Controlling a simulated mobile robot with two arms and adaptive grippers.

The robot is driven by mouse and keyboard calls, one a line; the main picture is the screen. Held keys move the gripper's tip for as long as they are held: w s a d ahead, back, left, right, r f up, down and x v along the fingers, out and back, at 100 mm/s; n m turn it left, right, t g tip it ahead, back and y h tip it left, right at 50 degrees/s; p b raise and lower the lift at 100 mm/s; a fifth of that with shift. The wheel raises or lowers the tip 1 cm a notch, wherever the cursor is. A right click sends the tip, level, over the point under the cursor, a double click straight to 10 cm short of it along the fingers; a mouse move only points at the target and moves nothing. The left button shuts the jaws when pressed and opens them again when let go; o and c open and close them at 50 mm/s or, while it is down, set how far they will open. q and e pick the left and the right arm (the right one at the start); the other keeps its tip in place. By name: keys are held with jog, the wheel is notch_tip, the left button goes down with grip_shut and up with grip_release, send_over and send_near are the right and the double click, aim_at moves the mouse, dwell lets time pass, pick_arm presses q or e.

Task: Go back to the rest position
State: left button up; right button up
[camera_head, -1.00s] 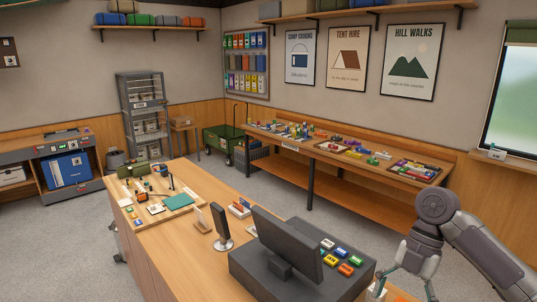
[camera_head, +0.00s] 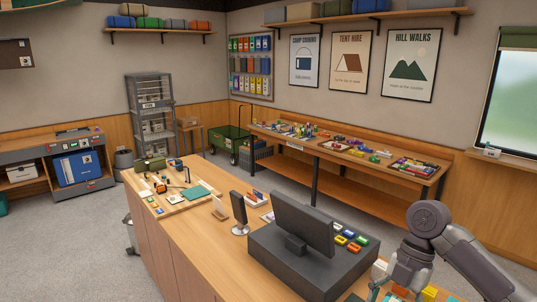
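My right arm comes in from the right edge, and its gripper (camera_head: 398,290) hangs low over the near right end of the wooden counter, just right of the black till. The fingers point down and look spread apart. Their tips are close to the bottom edge of the view, with small coloured items around and behind them. My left arm and gripper are not in view.
The wooden counter (camera_head: 180,235) carries the black till (camera_head: 265,255) with its screen (camera_head: 303,222), a small card terminal (camera_head: 239,210) and a tray of tools. A long wall bench (camera_head: 355,192) stands behind. Grey floor is open at left.

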jog(key=s+a+f+m+t, duration=0.2)
jog(key=s+a+f+m, duration=0.3)
jog(key=f, duration=0.4)
jog(key=s+a+f+m+t, duration=0.1)
jog(key=s+a+f+m, duration=0.4)
jog(key=f, duration=0.3)
jog(key=s+d+f+m+t+h, duration=0.1)
jog(key=s+d+m+t, duration=0.15)
jog(key=s+m, duration=0.4)
jog(key=s+d+f+m+t+h, duration=0.1)
jog(key=s+d+m+h, duration=0.15)
jog(key=s+m, duration=0.4)
notch_tip(320, 180, down, 35)
jog(key=s+d+g+b, duration=0.1)
jog(key=g+b, duration=0.1)
jog(key=b, duration=0.6)
pick_arm(q)
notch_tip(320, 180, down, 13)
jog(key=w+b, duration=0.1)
jog(key=b, duration=0.4)
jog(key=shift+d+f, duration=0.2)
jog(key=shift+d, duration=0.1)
pick_arm(e)
jog(key=s+d+f, duration=0.3)
jog(key=s+f, duration=1.3)
jog(key=f, duration=0.4)
jog(key=shift+f+g, duration=0.2)
jog(key=shift+g, duration=0.15)
jog(key=shift+s, duration=0.1)
